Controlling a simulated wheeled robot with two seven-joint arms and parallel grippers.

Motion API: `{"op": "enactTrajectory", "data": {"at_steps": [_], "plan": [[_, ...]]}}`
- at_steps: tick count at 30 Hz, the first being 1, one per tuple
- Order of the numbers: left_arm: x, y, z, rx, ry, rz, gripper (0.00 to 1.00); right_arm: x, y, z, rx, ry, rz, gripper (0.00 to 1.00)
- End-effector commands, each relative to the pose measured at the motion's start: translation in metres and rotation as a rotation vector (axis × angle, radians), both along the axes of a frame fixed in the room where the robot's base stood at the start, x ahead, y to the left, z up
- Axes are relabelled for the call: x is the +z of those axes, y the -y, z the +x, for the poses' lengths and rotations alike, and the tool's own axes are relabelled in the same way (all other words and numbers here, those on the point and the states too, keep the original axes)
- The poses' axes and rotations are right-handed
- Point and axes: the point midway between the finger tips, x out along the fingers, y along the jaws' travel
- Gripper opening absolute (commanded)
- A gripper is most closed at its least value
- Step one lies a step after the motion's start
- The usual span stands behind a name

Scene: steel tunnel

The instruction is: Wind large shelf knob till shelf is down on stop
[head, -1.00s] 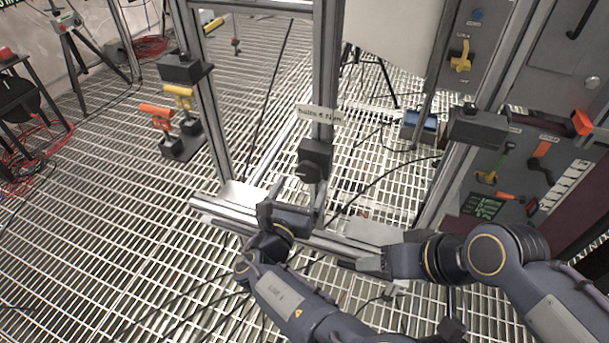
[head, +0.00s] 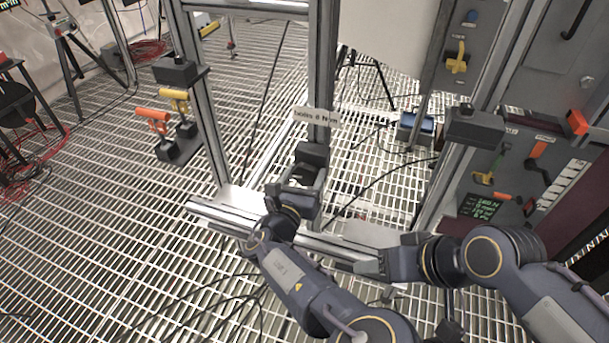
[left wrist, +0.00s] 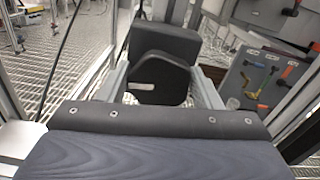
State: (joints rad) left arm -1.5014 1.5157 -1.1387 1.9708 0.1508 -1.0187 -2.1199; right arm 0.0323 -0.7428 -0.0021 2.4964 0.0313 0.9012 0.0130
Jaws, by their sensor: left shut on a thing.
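The large dark knob (head: 302,174) sits on the front of a black block (head: 313,153) on the middle upright post. In the left wrist view the knob (left wrist: 158,82) is round with a flat lower edge and a pale mark left of its middle. My left gripper (head: 297,186) is shut on the knob, one finger on each side; its fingers (left wrist: 160,85) also show in the left wrist view. My right gripper (head: 368,263) is low by the front rail, away from the knob; its jaw opening is unclear. I cannot make out for certain which part is the shelf or its stop.
A paper label (head: 317,118) is on the post above the block. A control panel (head: 510,170) with levers stands at right. The front rail (head: 235,222) runs below the knob.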

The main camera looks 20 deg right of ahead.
Motion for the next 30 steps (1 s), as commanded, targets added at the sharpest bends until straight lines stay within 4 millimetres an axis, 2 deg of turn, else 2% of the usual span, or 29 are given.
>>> {"op": "enactTrajectory", "data": {"at_steps": [14, 30], "plan": [[-0.001, 0.0, 0.0, 0.0, -0.057, -0.087, 0.36, -0.007, 0.0, 0.0, 0.0, 0.0, 0.0, 0.56], [-0.004, -0.002, 0.001, 0.001, -0.325, -0.482, 0.36, -0.034, 0.0, 0.0, 0.0, 0.0, 0.0, 0.56]]}}
